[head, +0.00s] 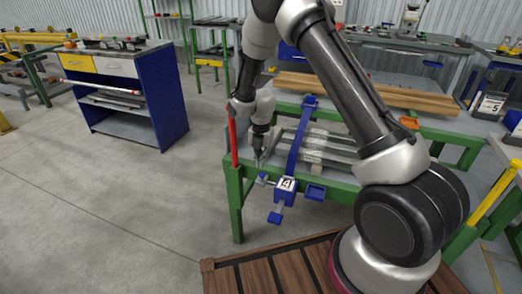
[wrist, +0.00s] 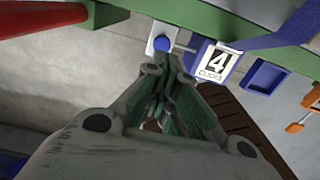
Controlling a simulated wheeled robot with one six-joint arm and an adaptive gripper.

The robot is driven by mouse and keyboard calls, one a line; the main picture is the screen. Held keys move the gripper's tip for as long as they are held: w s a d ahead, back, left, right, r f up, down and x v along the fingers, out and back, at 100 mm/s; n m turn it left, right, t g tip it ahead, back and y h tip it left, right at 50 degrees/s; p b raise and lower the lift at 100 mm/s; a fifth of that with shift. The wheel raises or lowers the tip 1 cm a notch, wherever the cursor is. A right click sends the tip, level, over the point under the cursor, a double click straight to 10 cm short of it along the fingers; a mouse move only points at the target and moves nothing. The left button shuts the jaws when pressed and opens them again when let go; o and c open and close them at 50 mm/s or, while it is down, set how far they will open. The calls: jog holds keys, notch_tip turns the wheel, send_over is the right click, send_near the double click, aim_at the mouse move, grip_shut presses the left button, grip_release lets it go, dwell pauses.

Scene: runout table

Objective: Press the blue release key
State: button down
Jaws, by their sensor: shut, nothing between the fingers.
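A small round blue key (wrist: 162,44) sits on a pale plate on the green table rail. It also shows in the head view as a small blue spot (head: 263,176), left of the blue strap box (head: 286,184) marked 4. My gripper (wrist: 174,66) is shut and empty. In the wrist view its fingertips are just below and slightly right of the key. In the head view my gripper (head: 259,162) points down just above the key. A small gap seems to lie between them, but I cannot tell its exact size.
A blue strap (head: 299,140) crosses grey bars on the green table (head: 334,178). A red bar (head: 233,137) stands at its left corner. A blue handle (head: 275,217) hangs below the box, and a blue tray (head: 315,192) is to its right. Open floor lies left.

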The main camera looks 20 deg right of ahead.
aim_at(262, 175)
notch_tip(262, 175, down, 6)
jog(key=shift+r, duration=0.1)
dwell(0.4)
